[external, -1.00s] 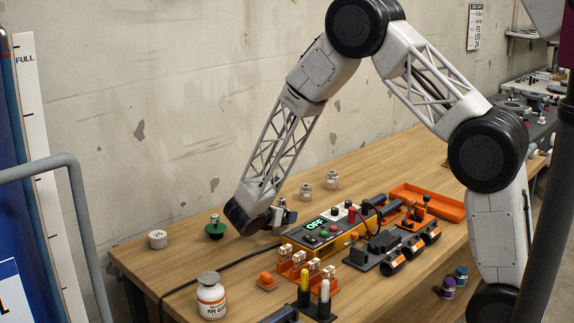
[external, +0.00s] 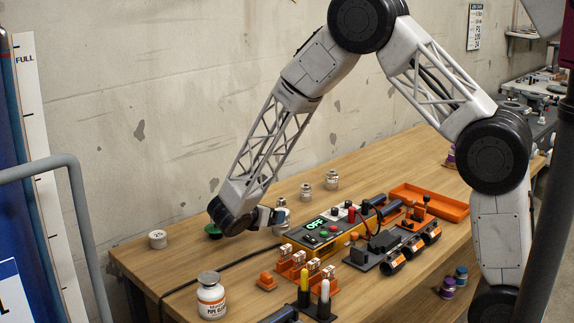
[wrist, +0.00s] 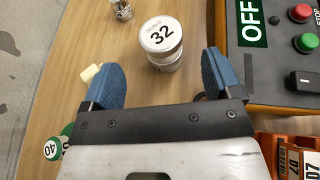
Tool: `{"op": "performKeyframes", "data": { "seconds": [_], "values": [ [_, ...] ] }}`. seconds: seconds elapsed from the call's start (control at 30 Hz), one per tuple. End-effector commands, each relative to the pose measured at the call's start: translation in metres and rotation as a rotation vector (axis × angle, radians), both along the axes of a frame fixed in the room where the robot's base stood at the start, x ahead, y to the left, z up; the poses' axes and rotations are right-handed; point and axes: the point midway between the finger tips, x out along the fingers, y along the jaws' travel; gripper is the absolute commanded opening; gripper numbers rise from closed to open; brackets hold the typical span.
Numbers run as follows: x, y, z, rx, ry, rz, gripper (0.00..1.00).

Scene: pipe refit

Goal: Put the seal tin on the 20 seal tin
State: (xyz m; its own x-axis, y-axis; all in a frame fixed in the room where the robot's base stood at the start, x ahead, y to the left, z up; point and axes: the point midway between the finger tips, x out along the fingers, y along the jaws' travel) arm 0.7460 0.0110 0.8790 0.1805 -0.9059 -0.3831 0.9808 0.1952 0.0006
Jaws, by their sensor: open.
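A silvery-lidded seal tin marked 32 (wrist: 162,38) stands upright on the bench, ahead of and between my fingertips in the wrist view. It also shows in the external view (external: 281,211), partly hidden by my gripper. In the external view my gripper (external: 268,217) is low over the bench. Two more small tins stand behind, the nearer (external: 306,192) and the farther (external: 331,180). No label reading 20 is legible.
A white round tin (external: 158,239) sits at the bench's left end. The control box (external: 322,225) reading OFF stands close right of my gripper. A white bottle (external: 211,296) is in front.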

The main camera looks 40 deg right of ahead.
Motion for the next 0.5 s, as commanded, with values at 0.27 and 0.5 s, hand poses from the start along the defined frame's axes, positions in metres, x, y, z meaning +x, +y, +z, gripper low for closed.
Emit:
{"op": "performKeyframes", "data": {
  "seconds": [0.27,0.5],
  "values": [
    [-0.006,0.033,0.014,0.000,0.000,0.002,0.84],
    [-0.009,0.045,0.019,-0.001,0.001,-0.001,0.84]
  ]
}}
